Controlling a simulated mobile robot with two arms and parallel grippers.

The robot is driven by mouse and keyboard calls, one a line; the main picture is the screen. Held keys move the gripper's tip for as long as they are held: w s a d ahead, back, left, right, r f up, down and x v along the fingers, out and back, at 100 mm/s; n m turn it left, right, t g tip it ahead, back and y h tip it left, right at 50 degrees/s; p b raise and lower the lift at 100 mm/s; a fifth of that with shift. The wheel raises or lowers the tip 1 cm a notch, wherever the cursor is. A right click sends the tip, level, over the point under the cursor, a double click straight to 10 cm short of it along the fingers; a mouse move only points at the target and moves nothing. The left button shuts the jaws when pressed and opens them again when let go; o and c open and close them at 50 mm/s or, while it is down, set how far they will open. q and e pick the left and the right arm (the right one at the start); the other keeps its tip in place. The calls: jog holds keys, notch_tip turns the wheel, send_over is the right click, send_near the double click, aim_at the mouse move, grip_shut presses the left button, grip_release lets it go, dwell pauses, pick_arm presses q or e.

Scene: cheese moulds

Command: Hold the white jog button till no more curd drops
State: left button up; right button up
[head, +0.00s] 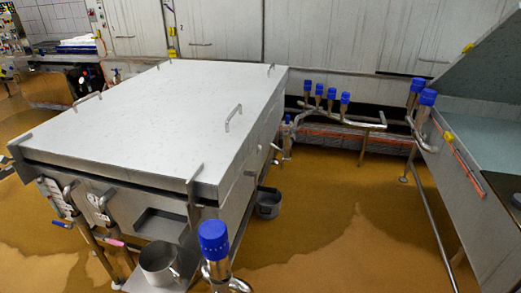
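Neither of my grippers is in the head view. I cannot make out a white jog button. I see no curd and no cheese moulds either. A large covered steel vat or table (150,115) fills the left and middle of the view. Its flat pale top carries several handles. Small white plates or labels with fittings (98,203) sit on its near front side, too small to read.
A steel pot (158,263) stands at the vat's near end, and a grey bucket (268,203) beside it. A blue-capped pipe (214,241) rises in the foreground. More blue-capped pipes (331,98) stand behind. A sloped steel unit (485,200) is at right. Wet brown floor (345,220) lies open between.

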grip_shut()
dwell(1.7)
